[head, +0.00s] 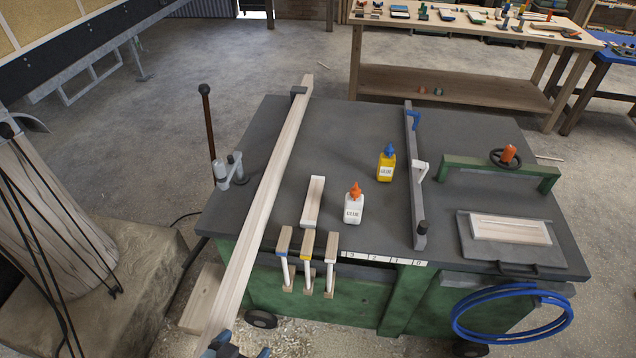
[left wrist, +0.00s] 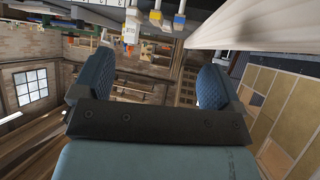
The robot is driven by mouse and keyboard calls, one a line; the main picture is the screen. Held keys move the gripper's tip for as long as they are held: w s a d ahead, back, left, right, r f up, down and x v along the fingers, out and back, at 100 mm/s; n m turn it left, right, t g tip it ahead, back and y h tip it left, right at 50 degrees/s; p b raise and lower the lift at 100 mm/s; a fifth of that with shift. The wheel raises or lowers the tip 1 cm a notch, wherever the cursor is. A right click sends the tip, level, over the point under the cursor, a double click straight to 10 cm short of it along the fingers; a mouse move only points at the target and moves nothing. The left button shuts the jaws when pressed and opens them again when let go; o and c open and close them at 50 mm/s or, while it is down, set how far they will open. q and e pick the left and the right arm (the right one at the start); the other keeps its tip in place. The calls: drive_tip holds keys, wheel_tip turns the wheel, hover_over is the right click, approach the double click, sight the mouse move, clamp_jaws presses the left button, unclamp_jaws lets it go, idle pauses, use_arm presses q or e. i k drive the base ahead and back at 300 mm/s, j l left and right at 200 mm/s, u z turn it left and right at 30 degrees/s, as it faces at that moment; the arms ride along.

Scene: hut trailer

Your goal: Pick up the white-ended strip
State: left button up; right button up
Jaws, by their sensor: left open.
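The white-ended strip (head: 332,247) is the rightmost of three short wooden strips poking over the front edge of the bench. In the left wrist view its white end (left wrist: 131,27) shows at the top, beyond the fingers. The yellow-ended strip (head: 307,243) and the blue-ended strip (head: 284,240) lie to its left. My left gripper (head: 238,351) is at the bottom edge of the head view, mostly cut off, below and left of the strips. In the left wrist view its two blue fingers (left wrist: 152,88) are apart with nothing between them. My right gripper is not in view.
A long pale board (head: 262,210) runs along the bench's left side and overhangs its front, close to my left gripper. A white glue bottle (head: 354,204), a yellow glue bottle (head: 386,166) and a short wood piece (head: 313,202) are on the bench top (head: 290,185) behind the strips.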

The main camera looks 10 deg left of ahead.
sight(309, 220)
drive_tip(key=i+l, duration=0.15)
drive_tip(key=l, duration=0.2)
drive_tip(key=i+l, duration=0.2)
drive_tip(key=i+l+u, duration=0.15)
drive_tip(key=l, duration=0.2)
drive_tip(key=i+l+u, duration=0.1)
drive_tip(key=l, duration=0.25)
drive_tip(key=i+l+u, duration=0.15)
drive_tip(key=l, duration=0.2)
drive_tip(key=u, duration=1.1)
drive_tip(key=i, duration=0.45)
